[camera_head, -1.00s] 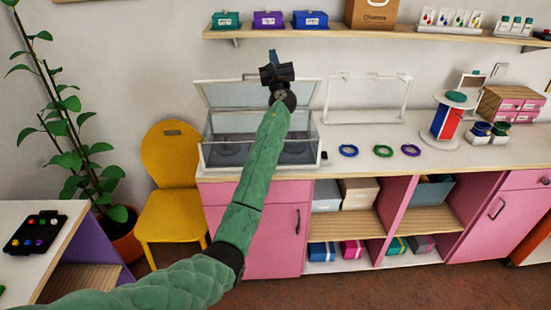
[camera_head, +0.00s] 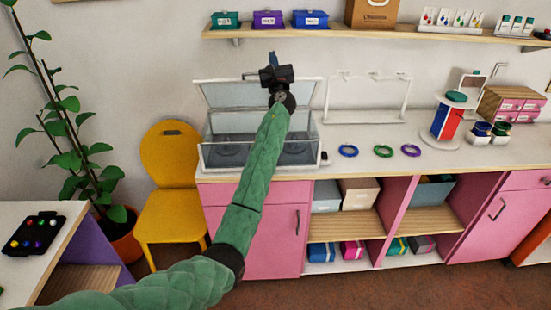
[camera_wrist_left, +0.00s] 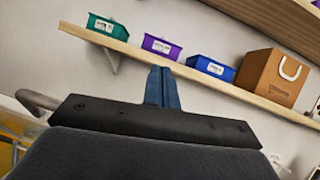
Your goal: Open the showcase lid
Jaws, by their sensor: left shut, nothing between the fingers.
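The glass showcase (camera_head: 215,155) stands at the left end of the white counter. Its white-framed lid (camera_head: 222,92) is raised and leans back toward the wall, so the box stands open on top. My left gripper (camera_head: 272,60) is above the showcase, in front of the lid's upper right part, with its fingers pointing up. In the left wrist view its blue fingertips (camera_wrist_left: 162,88) are together with nothing between them. My left forearm hides part of the showcase's front and interior. My right gripper is in neither view.
A wall shelf (camera_head: 370,31) with green, purple and blue boxes runs above the showcase. Blue, green and purple bead rings (camera_head: 383,151) and a white rack (camera_head: 368,120) are to the right. A yellow chair (camera_head: 170,160) stands at the left.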

